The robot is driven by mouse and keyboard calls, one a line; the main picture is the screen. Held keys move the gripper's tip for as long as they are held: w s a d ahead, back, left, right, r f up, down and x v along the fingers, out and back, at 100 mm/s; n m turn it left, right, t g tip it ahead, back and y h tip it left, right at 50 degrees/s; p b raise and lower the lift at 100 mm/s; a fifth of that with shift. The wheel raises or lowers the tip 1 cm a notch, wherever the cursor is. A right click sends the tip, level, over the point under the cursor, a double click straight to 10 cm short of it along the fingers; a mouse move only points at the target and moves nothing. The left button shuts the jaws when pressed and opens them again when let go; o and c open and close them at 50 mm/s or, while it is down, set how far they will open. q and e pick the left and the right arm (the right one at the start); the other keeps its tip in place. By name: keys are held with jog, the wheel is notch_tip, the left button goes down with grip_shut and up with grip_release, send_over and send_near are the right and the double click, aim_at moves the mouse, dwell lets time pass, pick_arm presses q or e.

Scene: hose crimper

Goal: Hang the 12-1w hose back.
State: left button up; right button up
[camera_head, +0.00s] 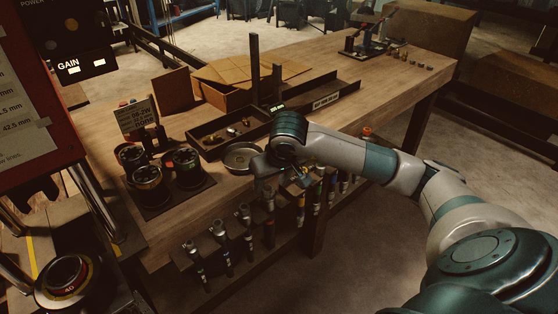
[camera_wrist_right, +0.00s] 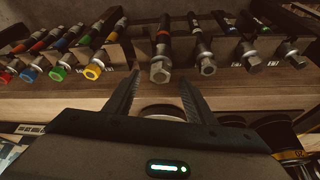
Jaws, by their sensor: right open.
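My right gripper (camera_head: 272,172) is over the front edge of the workbench, above the row of hanging hoses. In the right wrist view its two fingers (camera_wrist_right: 157,98) are apart, with nothing between them. A dark hose with an orange band and a metal hex end (camera_wrist_right: 161,52) hangs just beyond the fingertips, roughly in line with the gap; it also shows below the gripper in the head view (camera_head: 268,205). I cannot read a 12-1w label on any hose. My left gripper is not in view.
Dark hoses with metal ends (camera_head: 222,238) hang left of the gripper; hoses with coloured ends (camera_wrist_right: 60,50) hang on its other side. On the workbench (camera_head: 400,80) stand a round metal bowl (camera_head: 242,157), a parts tray (camera_head: 228,131) and dark die sets (camera_head: 187,166). The crimper (camera_head: 70,282) is at left.

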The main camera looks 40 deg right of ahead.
pick_arm(q)
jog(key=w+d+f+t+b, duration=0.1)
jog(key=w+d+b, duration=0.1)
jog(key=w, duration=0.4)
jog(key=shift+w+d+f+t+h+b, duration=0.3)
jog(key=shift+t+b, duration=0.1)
jog(key=shift+b, duration=0.1)
pick_arm(e)
jog(key=v, duration=1.5)
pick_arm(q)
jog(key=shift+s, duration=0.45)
pick_arm(e)
jog(key=shift+w, duration=0.1)
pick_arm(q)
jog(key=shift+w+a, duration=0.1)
